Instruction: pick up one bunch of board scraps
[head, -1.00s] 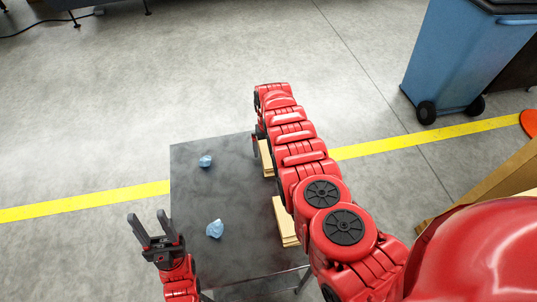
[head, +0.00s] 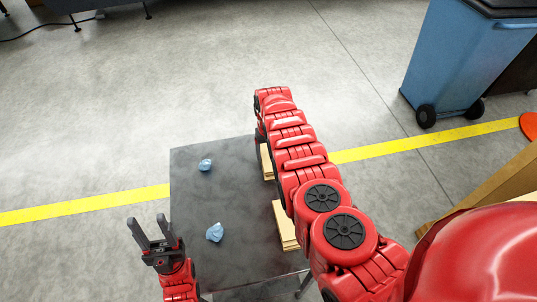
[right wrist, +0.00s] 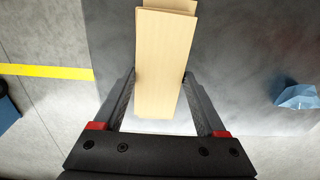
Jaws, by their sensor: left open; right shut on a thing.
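A bunch of pale board scraps (right wrist: 163,50) lies between the two fingers of my right gripper (right wrist: 160,80) in the right wrist view. The gripper is shut on it, with a finger against each long side. In the head view my right arm hides this gripper and part of the far bunch (head: 266,162). A second, nearer bunch of board scraps (head: 284,226) lies on the dark table (head: 240,190), partly behind my right arm. My left gripper (head: 147,220) is open and empty, beside the table's left edge.
Two crumpled blue pieces lie on the table's left half, one far (head: 205,165) and one near (head: 214,232); one also shows in the right wrist view (right wrist: 297,97). A blue wheeled bin (head: 455,60) stands at the back right. Open floor lies beyond the table.

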